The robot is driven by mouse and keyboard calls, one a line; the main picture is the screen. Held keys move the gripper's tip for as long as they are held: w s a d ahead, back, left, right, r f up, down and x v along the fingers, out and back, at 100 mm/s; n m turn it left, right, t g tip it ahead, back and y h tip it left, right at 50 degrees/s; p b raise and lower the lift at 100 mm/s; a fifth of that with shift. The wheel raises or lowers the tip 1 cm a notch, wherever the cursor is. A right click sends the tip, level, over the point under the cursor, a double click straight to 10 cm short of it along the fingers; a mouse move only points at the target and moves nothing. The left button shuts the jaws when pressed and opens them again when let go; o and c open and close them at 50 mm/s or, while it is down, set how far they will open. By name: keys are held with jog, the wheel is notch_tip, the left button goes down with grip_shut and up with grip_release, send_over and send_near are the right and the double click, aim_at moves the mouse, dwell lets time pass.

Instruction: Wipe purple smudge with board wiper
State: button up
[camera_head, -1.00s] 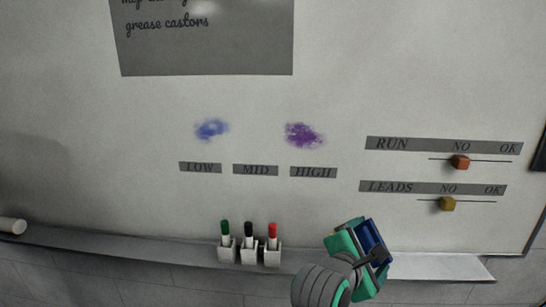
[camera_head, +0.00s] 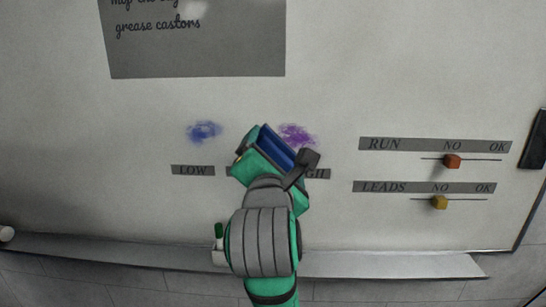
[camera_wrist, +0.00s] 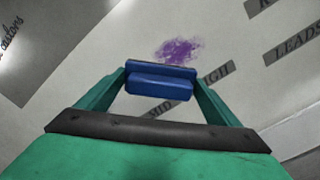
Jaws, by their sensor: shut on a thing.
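The purple smudge (camera_head: 298,134) is on the whiteboard, above the HIGH label; its right part shows beyond my gripper. It also shows in the wrist view (camera_wrist: 180,50), just beyond the wiper. My gripper (camera_head: 277,149) is shut on the blue board wiper (camera_head: 278,147), which lies between the two green fingers in the wrist view (camera_wrist: 160,80). The wiper is just below and left of the smudge in the head view. I cannot tell whether it touches the board.
A blue smudge (camera_head: 204,132) is left of my gripper. RUN and LEADS sliders with an orange knob (camera_head: 452,161) and a yellow knob (camera_head: 439,202) are at right. The tray ledge (camera_head: 390,264) runs below; my arm hides most of the marker holders.

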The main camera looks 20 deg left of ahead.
aim_at(308, 136)
jog(key=shift+x, duration=2.6)
jog(key=shift+x, duration=0.95)
jog(key=shift+w+d, duration=0.2)
jog(key=shift+d, duration=0.65)
jog(key=shift+w+d, duration=0.2)
jog(key=shift+d, duration=0.7)
jog(key=shift+w+d, duration=0.4)
jog(key=shift+d, duration=0.75)
jog(key=shift+w+d, duration=0.4)
jog(key=shift+d, duration=0.7)
jog(key=shift+w+d, duration=0.4)
jog(key=shift+d, duration=0.75)
jog(key=shift+f, duration=0.1)
jog(key=shift+c, duration=0.4)
jog(key=shift+s+a, duration=0.5)
jog(key=shift+a, duration=1.2)
jog(key=shift+s+a, duration=0.5)
jog(key=shift+a, duration=1.2)
jog(key=shift+s+a, duration=0.5)
jog(key=shift+a, duration=1.2)
jog(key=shift+r, duration=0.3)
jog(key=shift+w+d, duration=0.3)
jog(key=shift+d, duration=0.85)
jog(key=shift+w+d, duration=0.35)
jog(key=shift+d, duration=0.8)
jog(key=shift+w+d, duration=0.3)
jog(key=shift+d, duration=0.85)
